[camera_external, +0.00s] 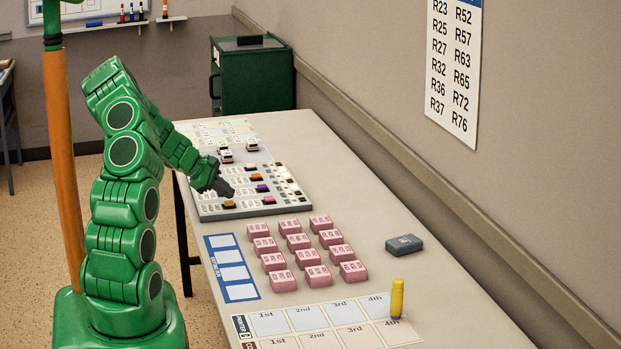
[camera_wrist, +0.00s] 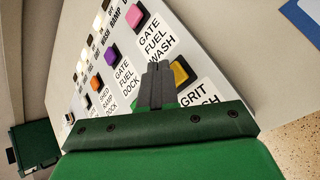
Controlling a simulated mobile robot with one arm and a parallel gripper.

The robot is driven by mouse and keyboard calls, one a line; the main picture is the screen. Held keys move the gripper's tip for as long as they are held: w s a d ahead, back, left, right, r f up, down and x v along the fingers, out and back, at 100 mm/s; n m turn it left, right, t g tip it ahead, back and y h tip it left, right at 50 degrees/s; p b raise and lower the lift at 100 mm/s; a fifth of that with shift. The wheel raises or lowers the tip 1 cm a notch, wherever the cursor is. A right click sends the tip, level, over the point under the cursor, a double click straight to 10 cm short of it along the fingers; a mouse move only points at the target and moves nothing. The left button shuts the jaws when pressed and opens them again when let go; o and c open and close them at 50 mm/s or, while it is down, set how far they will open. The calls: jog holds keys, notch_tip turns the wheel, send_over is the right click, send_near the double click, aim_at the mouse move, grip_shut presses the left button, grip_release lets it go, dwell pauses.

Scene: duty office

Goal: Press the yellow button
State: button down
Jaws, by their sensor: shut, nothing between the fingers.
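The yellow button (camera_external: 229,204) is at the near left corner of the grey button panel (camera_external: 290,208) on the table. In the wrist view the yellow button (camera_wrist: 181,73) shows just right of my fingers, partly hidden by them, between labels reading "GATE FUEL WASH" and "GRIT WASH". My gripper (camera_external: 228,192) is shut and empty, pointing down at the panel close to the yellow button. In the wrist view the gripper's fingertips (camera_wrist: 154,68) lie beside the button's left edge. I cannot tell whether they touch the panel.
A pink button (camera_wrist: 137,20), purple button (camera_wrist: 111,55) and orange button (camera_wrist: 97,84) are nearby on the panel. Several pink blocks (camera_external: 298,242) stand in front of it. A yellow cylinder (camera_external: 397,297) and dark grey block (camera_external: 404,244) stand farther right.

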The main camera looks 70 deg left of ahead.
aim_at(229, 202)
jog(key=shift+r, duration=2.95)
